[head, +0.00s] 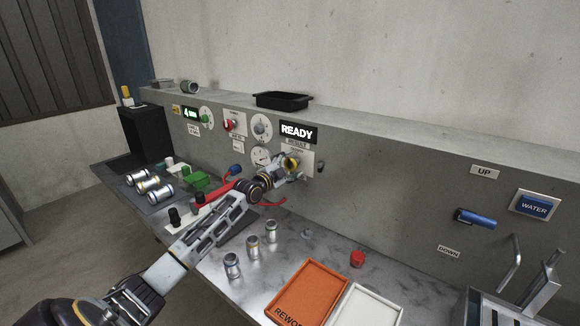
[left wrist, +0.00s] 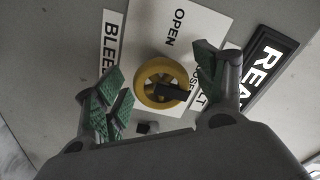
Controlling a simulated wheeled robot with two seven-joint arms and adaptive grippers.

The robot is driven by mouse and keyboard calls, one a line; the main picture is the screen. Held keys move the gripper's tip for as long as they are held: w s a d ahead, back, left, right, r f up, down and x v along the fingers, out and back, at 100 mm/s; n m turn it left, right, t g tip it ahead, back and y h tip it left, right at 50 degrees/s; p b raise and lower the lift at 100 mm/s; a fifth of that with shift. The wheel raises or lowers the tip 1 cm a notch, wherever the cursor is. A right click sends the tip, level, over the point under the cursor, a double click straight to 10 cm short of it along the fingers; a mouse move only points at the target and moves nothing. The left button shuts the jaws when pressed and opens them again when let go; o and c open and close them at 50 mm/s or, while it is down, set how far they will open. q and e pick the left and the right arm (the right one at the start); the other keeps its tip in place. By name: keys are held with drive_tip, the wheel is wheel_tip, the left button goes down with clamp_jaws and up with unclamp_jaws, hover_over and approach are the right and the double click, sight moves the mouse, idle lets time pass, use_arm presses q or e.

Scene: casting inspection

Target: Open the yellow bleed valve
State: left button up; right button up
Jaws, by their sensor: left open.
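The yellow bleed valve (head: 290,163) is a round handwheel on a white plate on the grey panel, below the READY display. In the left wrist view the yellow valve (left wrist: 160,83) shows as a ring with a dark bar from its centre to the lower right. The plate (left wrist: 185,28) reads OPEN, with part of a second word hidden. My left gripper (head: 291,166) is at the valve. In the left wrist view its open green-padded fingers (left wrist: 162,80) stand on either side of the wheel, with gaps to it. My right gripper is not in view.
The READY display (head: 297,132) is just above the valve, with gauges and a red knob (head: 229,125) to its left. Metal cylinders (head: 252,246), an orange tray (head: 309,291) and a red button (head: 357,259) are on the bench below. A black tray (head: 283,101) sits on the ledge.

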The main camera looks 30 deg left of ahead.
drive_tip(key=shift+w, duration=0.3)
use_arm(q)
drive_tip(key=c, duration=1.1)
drive_tip(key=shift+o, duration=0.2)
